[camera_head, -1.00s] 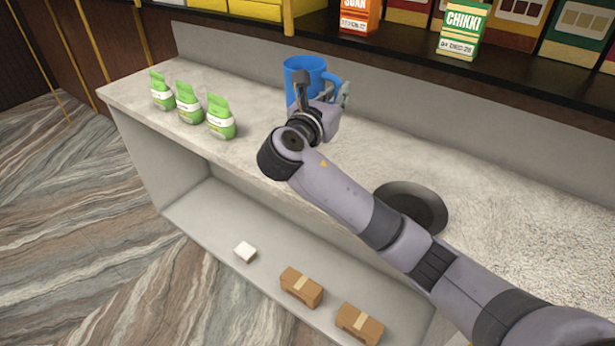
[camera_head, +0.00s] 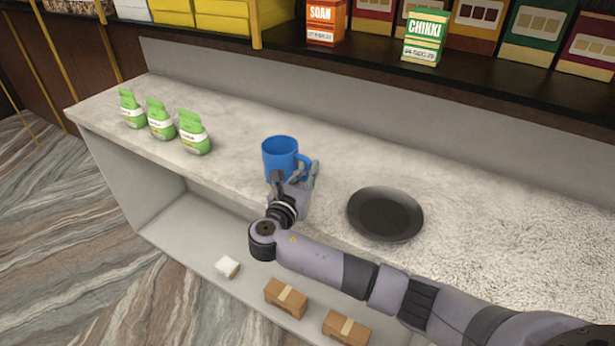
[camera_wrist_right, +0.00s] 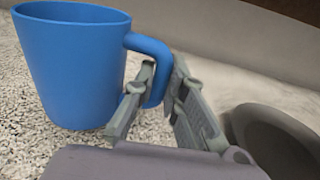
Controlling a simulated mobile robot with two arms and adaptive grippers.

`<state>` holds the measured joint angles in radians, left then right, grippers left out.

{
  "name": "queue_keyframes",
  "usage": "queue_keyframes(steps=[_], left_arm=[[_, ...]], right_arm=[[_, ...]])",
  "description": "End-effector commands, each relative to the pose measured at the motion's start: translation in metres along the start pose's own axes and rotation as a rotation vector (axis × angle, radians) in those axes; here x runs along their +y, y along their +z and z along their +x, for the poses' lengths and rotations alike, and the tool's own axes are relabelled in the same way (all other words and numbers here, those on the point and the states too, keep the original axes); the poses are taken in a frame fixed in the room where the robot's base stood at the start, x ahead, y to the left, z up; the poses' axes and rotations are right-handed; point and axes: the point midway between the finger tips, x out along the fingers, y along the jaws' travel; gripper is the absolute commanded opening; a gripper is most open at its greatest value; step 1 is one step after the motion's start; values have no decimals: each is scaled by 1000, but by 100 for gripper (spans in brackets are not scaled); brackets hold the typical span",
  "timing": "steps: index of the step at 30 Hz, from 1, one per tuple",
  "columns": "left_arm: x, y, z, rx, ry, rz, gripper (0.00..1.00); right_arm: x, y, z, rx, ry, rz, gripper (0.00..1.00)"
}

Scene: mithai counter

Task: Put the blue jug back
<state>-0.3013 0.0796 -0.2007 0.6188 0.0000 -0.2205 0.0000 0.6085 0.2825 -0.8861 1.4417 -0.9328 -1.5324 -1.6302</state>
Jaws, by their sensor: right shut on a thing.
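The blue jug (camera_head: 279,157) is upright at the counter, with its handle to the right. It fills the left of the right wrist view (camera_wrist_right: 72,65). My right gripper (camera_head: 308,174) is shut on the jug's handle. In the wrist view its fingers (camera_wrist_right: 166,100) close around the lower part of the handle. I cannot tell whether the jug's base touches the counter. My left gripper is not in view.
A dark round plate (camera_head: 385,214) lies on the counter right of the jug. Several green-and-white packets (camera_head: 161,120) stand at the left. Brown boxes (camera_head: 286,297) lie on the lower shelf. Sweet boxes (camera_head: 424,38) stand on the back shelf. Counter (camera_head: 232,110) behind the jug is bare.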

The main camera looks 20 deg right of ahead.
Motion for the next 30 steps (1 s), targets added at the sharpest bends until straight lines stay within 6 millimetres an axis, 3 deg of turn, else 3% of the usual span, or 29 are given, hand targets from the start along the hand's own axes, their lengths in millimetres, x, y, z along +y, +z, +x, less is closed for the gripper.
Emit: queue_keyframes(steps=[4, 15, 16, 24, 30], left_arm=[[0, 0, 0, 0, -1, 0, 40], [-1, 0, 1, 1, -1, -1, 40], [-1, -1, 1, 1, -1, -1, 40], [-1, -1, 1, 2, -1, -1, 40], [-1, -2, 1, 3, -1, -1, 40]], right_arm=[[0, -16, 0, -2, 1, 1, 0], [0, -20, 0, -1, 0, 1, 0], [0, -20, 0, -1, 0, 1, 13], [0, -20, 0, -1, 0, 1, 31], [0, -20, 0, -1, 0, 1, 32]])
